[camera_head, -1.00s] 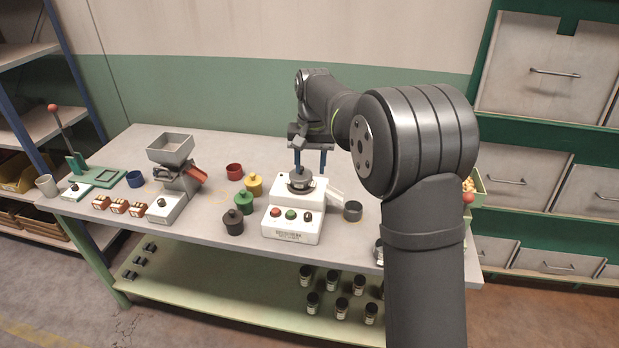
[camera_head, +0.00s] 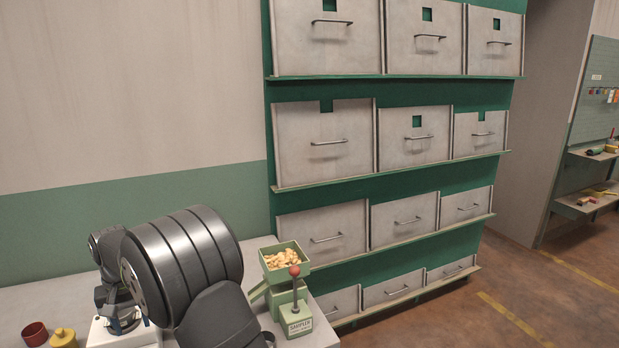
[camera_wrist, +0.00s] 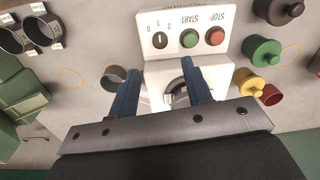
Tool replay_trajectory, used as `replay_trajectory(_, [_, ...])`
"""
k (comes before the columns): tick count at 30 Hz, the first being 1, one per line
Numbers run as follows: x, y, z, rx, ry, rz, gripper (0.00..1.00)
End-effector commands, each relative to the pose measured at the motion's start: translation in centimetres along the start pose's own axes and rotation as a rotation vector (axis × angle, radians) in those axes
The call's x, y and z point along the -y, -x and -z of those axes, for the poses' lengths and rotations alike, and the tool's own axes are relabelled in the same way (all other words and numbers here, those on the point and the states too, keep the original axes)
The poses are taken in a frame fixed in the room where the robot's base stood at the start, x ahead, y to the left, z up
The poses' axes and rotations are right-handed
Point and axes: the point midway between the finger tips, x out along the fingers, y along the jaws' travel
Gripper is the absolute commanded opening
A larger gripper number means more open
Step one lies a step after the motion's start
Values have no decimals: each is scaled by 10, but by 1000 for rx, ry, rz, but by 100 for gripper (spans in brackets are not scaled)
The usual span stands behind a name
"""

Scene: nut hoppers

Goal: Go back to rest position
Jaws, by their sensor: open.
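My gripper (camera_wrist: 162,88) shows in the wrist view with its two blue fingers spread apart and nothing held between them. It is above the white machine (camera_wrist: 150,40), which has a dial, a green START button and a red STOP button. A dark round part of the machine lies just beyond the fingertips, partly hidden by the fingers. In the head view my arm covers most of the machine, and the gripper shows only in small part at the lower left.
A dark cup (camera_wrist: 113,78) stands close left of the fingers. Yellow (camera_wrist: 248,82), green (camera_wrist: 262,52) and red (camera_wrist: 271,95) containers stand at right. In the head view, the green sampler (camera_head: 297,322) with a red-knobbed lever stands by a wall of grey hoppers (camera_head: 325,145).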

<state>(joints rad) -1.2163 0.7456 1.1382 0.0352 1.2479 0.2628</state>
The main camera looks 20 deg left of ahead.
Motion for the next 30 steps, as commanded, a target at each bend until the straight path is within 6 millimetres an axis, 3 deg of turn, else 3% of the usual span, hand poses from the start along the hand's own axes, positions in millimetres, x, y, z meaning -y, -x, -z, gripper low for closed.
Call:
replay_trajectory(9, [0,-63,-1,4,0,-1,45])
replay_trajectory(15, [0,-87,0,2,0,0,45])
replay_trajectory(30, [0,-94,0,0,1,0,45])
